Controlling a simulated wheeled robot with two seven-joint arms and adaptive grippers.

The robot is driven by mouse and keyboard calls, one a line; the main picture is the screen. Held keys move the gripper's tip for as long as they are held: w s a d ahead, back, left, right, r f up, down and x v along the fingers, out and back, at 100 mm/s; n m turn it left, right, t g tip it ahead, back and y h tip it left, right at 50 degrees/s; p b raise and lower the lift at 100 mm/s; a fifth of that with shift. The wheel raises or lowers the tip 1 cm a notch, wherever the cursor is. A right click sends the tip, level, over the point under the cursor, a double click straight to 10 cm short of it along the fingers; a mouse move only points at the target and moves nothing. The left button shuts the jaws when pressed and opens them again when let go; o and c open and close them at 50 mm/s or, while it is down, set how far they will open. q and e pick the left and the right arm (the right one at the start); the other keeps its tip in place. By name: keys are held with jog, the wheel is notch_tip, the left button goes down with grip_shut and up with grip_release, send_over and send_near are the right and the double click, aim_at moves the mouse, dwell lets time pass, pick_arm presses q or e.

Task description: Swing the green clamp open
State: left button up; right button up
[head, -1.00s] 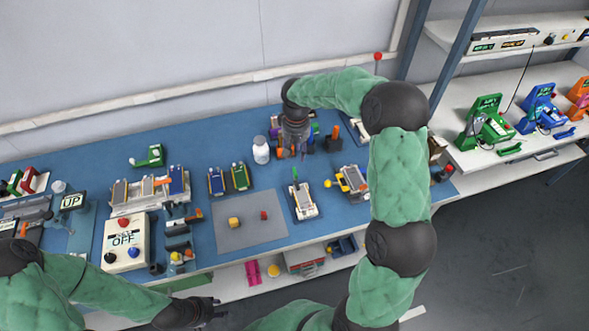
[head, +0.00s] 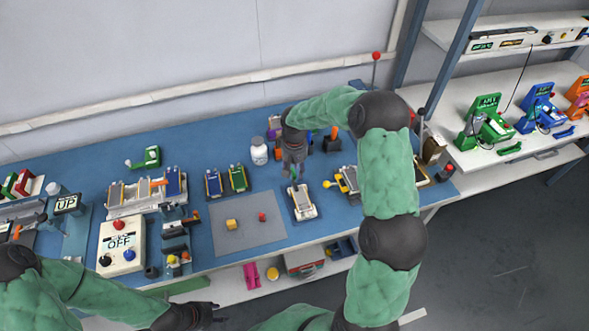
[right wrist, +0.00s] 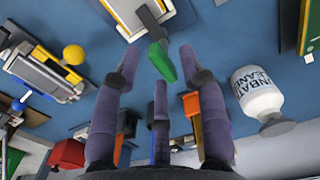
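The green clamp handle (right wrist: 161,61) rises from a small white fixture (head: 304,208) near the middle front of the blue table; the handle also shows in the head view (head: 294,183). My right gripper (head: 293,168) hangs just above and behind the handle. In the right wrist view my right gripper's fingers (right wrist: 158,66) are spread, with the handle in front of and between their tips. I see no clear contact. My left gripper (head: 207,314) is low at the front, away from the fixture; its finger opening is unclear.
A white bottle (head: 259,152) stands left of my right gripper, and it shows at right in the right wrist view (right wrist: 258,92). A yellow-knobbed fixture (head: 346,183) stands right of the white one. A grey mat (head: 245,238) with two small blocks lies left.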

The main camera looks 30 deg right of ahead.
grip_shut()
jog(key=shift+n, duration=0.3)
jog(key=n+p, duration=0.2)
jog(key=n, duration=0.1)
jog(key=shift+r+n, duration=0.1)
jog(key=shift+n, duration=0.2)
jog(key=n+p, duration=0.2)
jog(key=n, duration=0.2)
jog(key=shift+w, duration=0.15)
jog(key=n+p, duration=0.1)
jog(key=n, duration=0.4)
jog(key=shift+a+p, duration=0.1)
jog(key=shift+p, duration=0.2)
jog(key=shift+w+n+p, duration=0.1)
jog(key=shift+n+p, duration=0.65)
jog(key=shift+n, duration=1.55)
